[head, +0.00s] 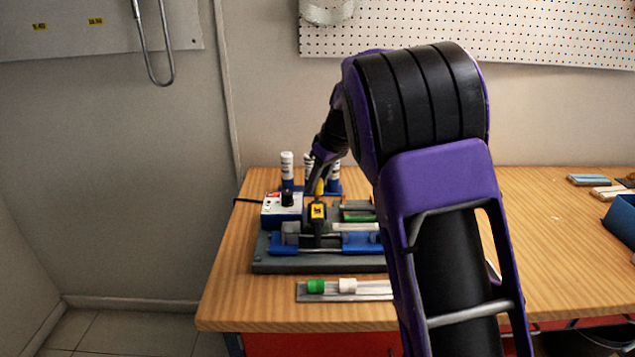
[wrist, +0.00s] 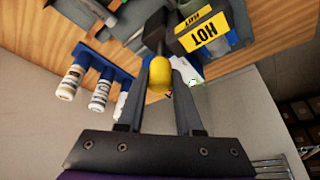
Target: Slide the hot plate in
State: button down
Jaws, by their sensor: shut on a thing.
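The hot plate is a dark plate with a yellow HOT label (wrist: 203,32) and a yellow-ended handle (wrist: 160,78). In the head view the hot plate (head: 317,212) stands upright over the welding fixture, near the left blue clamp. My gripper (wrist: 170,75) is shut on the handle, one finger on each side of its yellow end. In the head view my gripper (head: 321,178) is small and partly hidden by my arm. The fixture has a grey base (head: 300,266) and blue clamps (head: 285,247). My arm hides its right end. I cannot tell whether the plate touches the clamped parts.
A blue and white control box (head: 270,211) stands behind the fixture at left. White bottles (head: 287,165) stand in a blue rack behind it. A rail with a green piece (head: 315,287) and a white piece (head: 347,286) lies in front. The right half of the bench (head: 545,235) is mostly clear.

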jog(key=shift+s+a+f, duration=0.1)
jog(key=shift+s, duration=0.05)
jog(key=c, duration=0.6)
grip_release()
jog(key=p+v, duration=0.1)
jog(key=v, duration=1.6)
jog(key=shift+s+r, duration=0.1)
jog(key=shift+r, duration=0.2)
